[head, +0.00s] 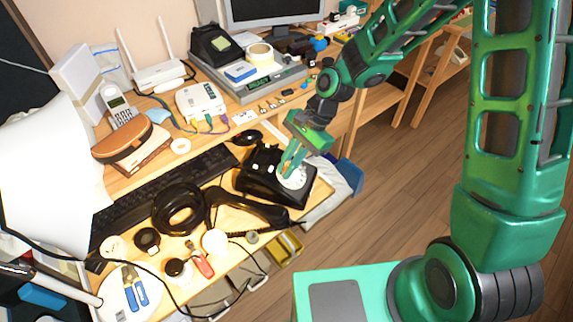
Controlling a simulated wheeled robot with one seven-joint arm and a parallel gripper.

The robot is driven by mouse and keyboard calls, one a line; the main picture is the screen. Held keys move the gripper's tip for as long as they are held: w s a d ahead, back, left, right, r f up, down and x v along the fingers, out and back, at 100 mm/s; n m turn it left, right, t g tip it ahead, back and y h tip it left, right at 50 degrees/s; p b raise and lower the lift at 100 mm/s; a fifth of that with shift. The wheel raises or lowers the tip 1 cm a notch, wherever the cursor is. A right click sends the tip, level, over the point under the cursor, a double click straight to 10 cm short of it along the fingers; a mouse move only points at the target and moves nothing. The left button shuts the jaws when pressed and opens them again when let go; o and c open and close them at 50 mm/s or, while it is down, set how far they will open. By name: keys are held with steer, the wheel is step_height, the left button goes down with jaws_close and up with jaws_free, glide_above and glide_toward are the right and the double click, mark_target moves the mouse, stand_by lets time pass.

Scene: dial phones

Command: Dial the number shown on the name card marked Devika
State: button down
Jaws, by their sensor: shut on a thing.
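A black rotary phone (250,187) stands near the right front edge of the desk, with a pale round dial (297,182) on its face. Its cradle is empty. A black handset (253,209) lies off the hook in front of the phone. My gripper (287,170) points down at the dial, with its green fingers closed over the dial's upper left part. Something small and orange shows at the fingertips, too small to make out, and the fingers hide part of the dial. I cannot make out a name card marked Devika.
A black keyboard (160,192) and black headphones (180,208) lie left of the phone. A second desk phone (213,45), a white router (160,74) and a cordless phone (119,106) stand farther back. Pliers (136,287) lie at the front left. Open floor lies right of the desk.

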steer(key=shift+a+f, duration=0.2)
steer(key=shift+f, duration=0.25)
stand_by(0.6)
steer(key=shift+w, duration=0.2)
steer(key=shift+w+a+r, duration=0.2)
steer(key=shift+w+a, duration=0.05)
steer(key=shift+w, duration=0.3)
steer(key=shift+w+r, duration=0.1)
steer(key=shift+w, duration=0.5)
stand_by(0.4)
steer(key=shift+w+d, duration=0.15)
steer(key=shift+w, duration=0.4)
